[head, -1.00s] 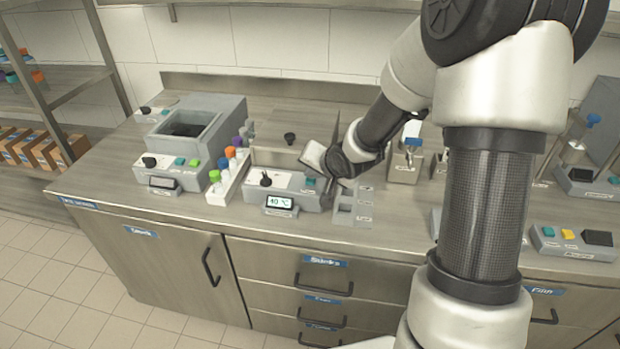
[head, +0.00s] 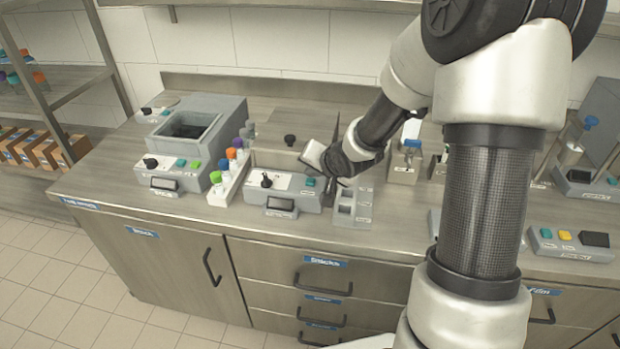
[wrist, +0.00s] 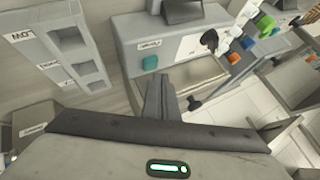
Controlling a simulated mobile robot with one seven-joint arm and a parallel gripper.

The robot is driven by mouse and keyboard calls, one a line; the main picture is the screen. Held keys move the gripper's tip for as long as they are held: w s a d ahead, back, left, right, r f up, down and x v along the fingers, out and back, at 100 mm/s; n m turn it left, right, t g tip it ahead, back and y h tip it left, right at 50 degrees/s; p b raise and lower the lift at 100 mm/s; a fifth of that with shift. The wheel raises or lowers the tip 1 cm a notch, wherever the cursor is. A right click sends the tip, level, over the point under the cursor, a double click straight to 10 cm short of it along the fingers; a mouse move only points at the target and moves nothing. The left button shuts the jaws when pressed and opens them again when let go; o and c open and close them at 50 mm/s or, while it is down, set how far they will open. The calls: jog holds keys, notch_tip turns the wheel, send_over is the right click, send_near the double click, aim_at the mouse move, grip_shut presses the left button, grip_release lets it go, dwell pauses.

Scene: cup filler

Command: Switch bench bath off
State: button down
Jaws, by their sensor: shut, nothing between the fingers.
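The bench bath (head: 252,194) stands mid-bench, a grey unit with a flat lid and black lid knob. Its display (head: 280,204) is dark. Its front panel has a black dial (head: 266,180) and a teal button (head: 310,182). In the wrist view the button (wrist: 150,63) and dial (wrist: 209,40) both show, and the display (wrist: 182,10) is partly cut off. My gripper (wrist: 158,82) is shut and empty, its tips just short of the teal button in that view. I cannot tell whether they touch it. In the head view my wrist largely hides the fingers.
A rack of coloured-cap tubes (head: 232,175) stands left of the bath. Another grey unit (head: 170,178) with an open well is further left. A small grey slotted holder (head: 352,206) is close on the right. The bench front strip is clear.

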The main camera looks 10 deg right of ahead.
aim_at(313, 183)
notch_tip(313, 183, up, 6)
jog(key=p, duration=0.6)
jog(key=c, duration=2.5)
grip_release()
